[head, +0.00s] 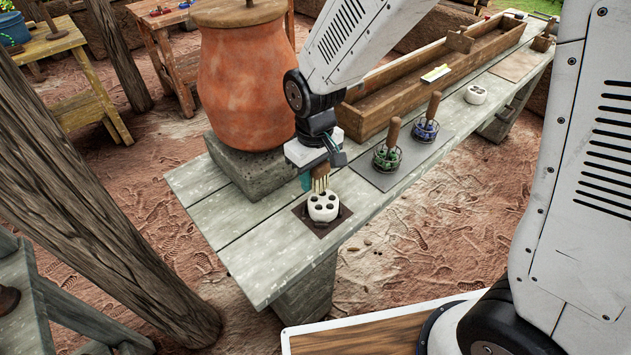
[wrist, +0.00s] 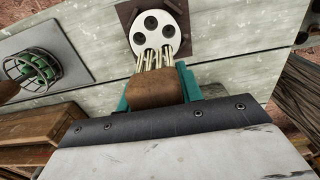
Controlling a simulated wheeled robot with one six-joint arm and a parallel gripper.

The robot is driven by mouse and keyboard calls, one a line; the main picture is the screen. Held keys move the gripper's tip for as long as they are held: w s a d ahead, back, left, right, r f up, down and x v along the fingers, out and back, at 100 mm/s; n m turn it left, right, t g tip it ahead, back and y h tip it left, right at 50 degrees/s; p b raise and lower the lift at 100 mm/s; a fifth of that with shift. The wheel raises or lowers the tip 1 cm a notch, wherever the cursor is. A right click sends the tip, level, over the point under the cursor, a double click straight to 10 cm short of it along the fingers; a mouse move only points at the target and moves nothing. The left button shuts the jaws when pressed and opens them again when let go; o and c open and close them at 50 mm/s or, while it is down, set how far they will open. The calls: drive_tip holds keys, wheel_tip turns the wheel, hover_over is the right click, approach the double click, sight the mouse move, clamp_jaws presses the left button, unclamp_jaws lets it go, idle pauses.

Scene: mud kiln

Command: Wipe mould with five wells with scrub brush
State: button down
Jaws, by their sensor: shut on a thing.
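The white round mould with five wells (head: 323,206) sits on a dark square plate (head: 301,212) near the front of the grey plank bench. My gripper (head: 320,164) is just above and behind it, shut on the scrub brush (head: 320,173), which has a brown wooden body and pale bristles pointing down. In the wrist view the brush (wrist: 155,91) is between my teal fingers (wrist: 157,86), and its bristle tips reach the near edge of the mould (wrist: 160,25). I cannot tell for sure whether they touch it. The nearer wells are partly hidden by the bristles.
Two wire baskets with green (head: 387,158) and blue (head: 425,131) contents and wooden handles stand on a grey mat (head: 400,172) to the right. Another white mould (head: 475,95) lies farther right. A large clay jar (head: 240,85) and a long wooden trough (head: 380,100) stand behind.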

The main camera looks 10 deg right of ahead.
drive_tip(key=shift+r, duration=2.7)
